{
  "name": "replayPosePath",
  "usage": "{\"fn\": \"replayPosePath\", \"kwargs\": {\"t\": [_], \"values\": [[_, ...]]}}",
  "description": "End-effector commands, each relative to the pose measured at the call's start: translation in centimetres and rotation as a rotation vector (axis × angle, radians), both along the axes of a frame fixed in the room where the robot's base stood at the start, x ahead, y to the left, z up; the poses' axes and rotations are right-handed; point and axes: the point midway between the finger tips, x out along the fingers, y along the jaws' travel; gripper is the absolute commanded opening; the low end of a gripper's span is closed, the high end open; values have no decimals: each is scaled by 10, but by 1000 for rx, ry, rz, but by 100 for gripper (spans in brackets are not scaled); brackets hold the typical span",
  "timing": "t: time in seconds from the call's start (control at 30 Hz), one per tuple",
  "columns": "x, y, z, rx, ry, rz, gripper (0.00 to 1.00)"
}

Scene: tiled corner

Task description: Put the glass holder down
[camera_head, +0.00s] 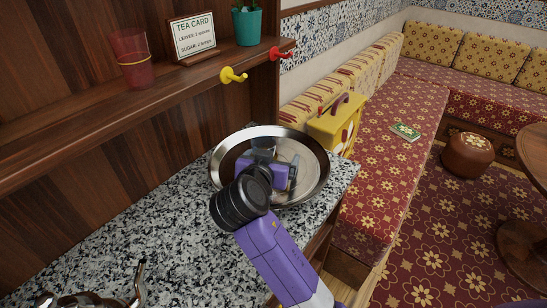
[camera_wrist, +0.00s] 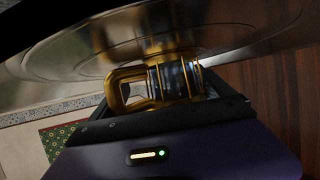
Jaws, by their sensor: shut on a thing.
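The glass holder (camera_wrist: 168,78) is gold-coloured, with a loop handle on its left in the wrist view. My gripper (camera_wrist: 178,92) is shut on it. A round silver tray (camera_head: 222,160) rests on the speckled counter. In the head view my gripper (camera_head: 272,172) is over the tray, and a small greyish glass-like top (camera_head: 263,146) shows just behind the jaws. My gripper and wrist hide most of the holder there. The tray (camera_wrist: 75,75) fills the upper part of the wrist view, right by the holder. I cannot tell whether the holder touches it.
The speckled counter (camera_head: 165,220) is mostly clear left of the tray. A metal pot (camera_head: 90,298) stands at the front left. A wooden shelf above holds a reddish glass (camera_head: 133,62), a tea card (camera_head: 193,36) and a teal pot (camera_head: 246,25). Yellow (camera_head: 232,76) and red (camera_head: 280,53) hooks stick out.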

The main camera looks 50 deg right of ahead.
Motion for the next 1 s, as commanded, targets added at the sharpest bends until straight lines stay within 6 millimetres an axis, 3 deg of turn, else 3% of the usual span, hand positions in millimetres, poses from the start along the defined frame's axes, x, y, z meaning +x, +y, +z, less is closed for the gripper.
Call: {"fn": "replayPosePath", "kwargs": {"t": [0.4, 1.0], "values": [[0, 1, 5, 0, 0, 1, 100], [-40, 90, 44, 0, -1, 3, 100]]}}
